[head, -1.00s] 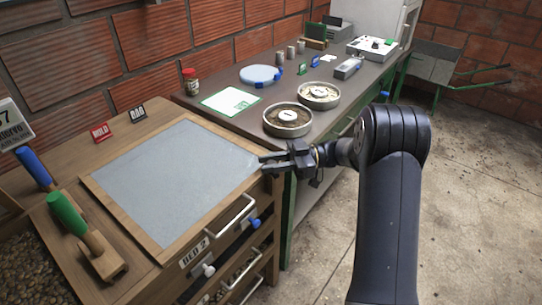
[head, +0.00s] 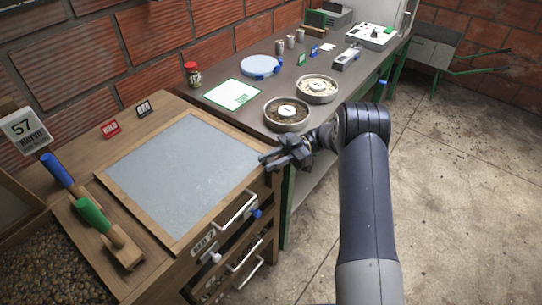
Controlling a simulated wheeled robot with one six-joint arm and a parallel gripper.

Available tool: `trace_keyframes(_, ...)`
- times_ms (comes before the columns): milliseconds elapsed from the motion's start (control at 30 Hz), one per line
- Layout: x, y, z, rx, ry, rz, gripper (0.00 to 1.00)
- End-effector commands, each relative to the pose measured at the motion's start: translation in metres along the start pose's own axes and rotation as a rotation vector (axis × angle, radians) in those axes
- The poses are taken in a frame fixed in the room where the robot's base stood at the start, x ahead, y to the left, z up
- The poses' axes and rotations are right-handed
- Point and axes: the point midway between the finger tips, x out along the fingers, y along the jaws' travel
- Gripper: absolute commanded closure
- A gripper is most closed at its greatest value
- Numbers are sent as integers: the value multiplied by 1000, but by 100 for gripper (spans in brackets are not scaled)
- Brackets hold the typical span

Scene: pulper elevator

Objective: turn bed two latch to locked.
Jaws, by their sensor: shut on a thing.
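My gripper (head: 272,157) is at the far right corner of the wooden-framed bed with the grey top (head: 185,172). Its jaws look nearly closed there. They seem to be on the bed two latch, but jaws and wrist hide what lies between them, so the latch position cannot be read. The BED 2 label (head: 203,243) is on the front face, near a metal handle (head: 237,213). A white knob (head: 215,258) sits below the label and a blue knob (head: 257,213) is right of the handle.
A red HOLD card (head: 110,129) and a black card (head: 143,108) stand behind the bed. Two round pans (head: 287,114) are on the dark bench just beyond my gripper. Concrete floor (head: 440,190) is open at right.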

Motion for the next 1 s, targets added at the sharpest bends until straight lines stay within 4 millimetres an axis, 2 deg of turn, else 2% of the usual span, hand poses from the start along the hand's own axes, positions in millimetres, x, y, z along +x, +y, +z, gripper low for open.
trace_keyframes(400,0,0,-1,-2,1,-5,98)
trace_keyframes(433,0,0,-1,-2,1,-5,73)
trace_keyframes(600,0,0,-1,-2,1,-4,59)
trace_keyframes(1000,4,1,0,-1,0,-2,58)
